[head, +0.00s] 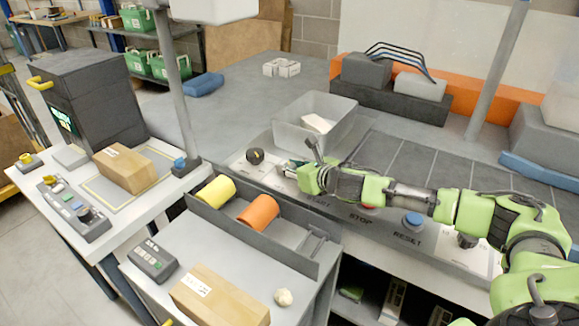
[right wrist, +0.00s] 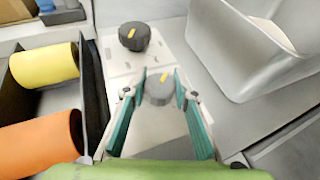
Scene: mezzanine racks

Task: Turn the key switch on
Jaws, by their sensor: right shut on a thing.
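My right gripper (head: 290,168) is low over the left part of a white control panel (head: 232,163). In the right wrist view its two teal fingers stand on either side of a grey round knob (right wrist: 158,91) with a yellow mark, and are shut on it. The fingers hide this knob in the head view. A second dark knob (head: 255,156) with a yellow mark sits to its left, free of the gripper; it also shows in the right wrist view (right wrist: 134,37). I cannot read which knob is the key switch. My left gripper is not in view.
A grey open bin (head: 340,125) stands just behind the gripper. A dark tray (head: 285,252) with a yellow and an orange roll lies in front. A blue RESET button (head: 413,220) sits under my right arm, with the STOP label beside it.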

